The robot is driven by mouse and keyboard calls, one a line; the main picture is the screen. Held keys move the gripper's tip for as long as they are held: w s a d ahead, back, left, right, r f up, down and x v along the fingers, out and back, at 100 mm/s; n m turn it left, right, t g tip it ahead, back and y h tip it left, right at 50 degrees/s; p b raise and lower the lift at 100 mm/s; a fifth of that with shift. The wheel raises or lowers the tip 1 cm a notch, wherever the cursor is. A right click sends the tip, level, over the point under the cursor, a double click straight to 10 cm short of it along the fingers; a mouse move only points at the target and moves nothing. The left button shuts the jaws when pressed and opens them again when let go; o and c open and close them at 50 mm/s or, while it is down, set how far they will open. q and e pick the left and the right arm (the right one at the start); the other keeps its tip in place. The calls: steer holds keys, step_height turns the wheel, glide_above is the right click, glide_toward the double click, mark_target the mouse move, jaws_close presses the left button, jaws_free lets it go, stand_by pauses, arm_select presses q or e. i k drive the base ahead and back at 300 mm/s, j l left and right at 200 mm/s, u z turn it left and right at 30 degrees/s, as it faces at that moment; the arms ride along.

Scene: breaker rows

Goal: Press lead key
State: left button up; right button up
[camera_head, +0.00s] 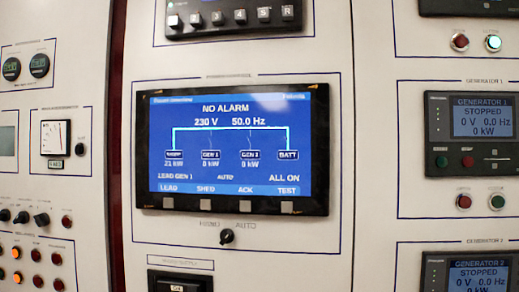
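A control panel display (232,145) with a blue screen is mounted on the pale panel wall, in the middle of the head view. It reads NO ALARM, 230 V, 50.0 Hz and LEAD GEN 1. Along its lower bezel is a row of small grey square keys under the labels LEAD, SHED, ACK and TEST. The lead key (168,203) is the leftmost, below the LEAD label. Nothing covers it. Neither of my grippers is in view.
A black rotary knob (226,236) sits just below the display. A numbered keypad unit (234,14) is above. Generator panels (482,118) with red and green buttons are at the right. Gauges, knobs and lamps (41,219) fill the left cabinet. The space before the display is clear.

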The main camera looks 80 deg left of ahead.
mark_target(168, 202)
steer(key=u, duration=2.9)
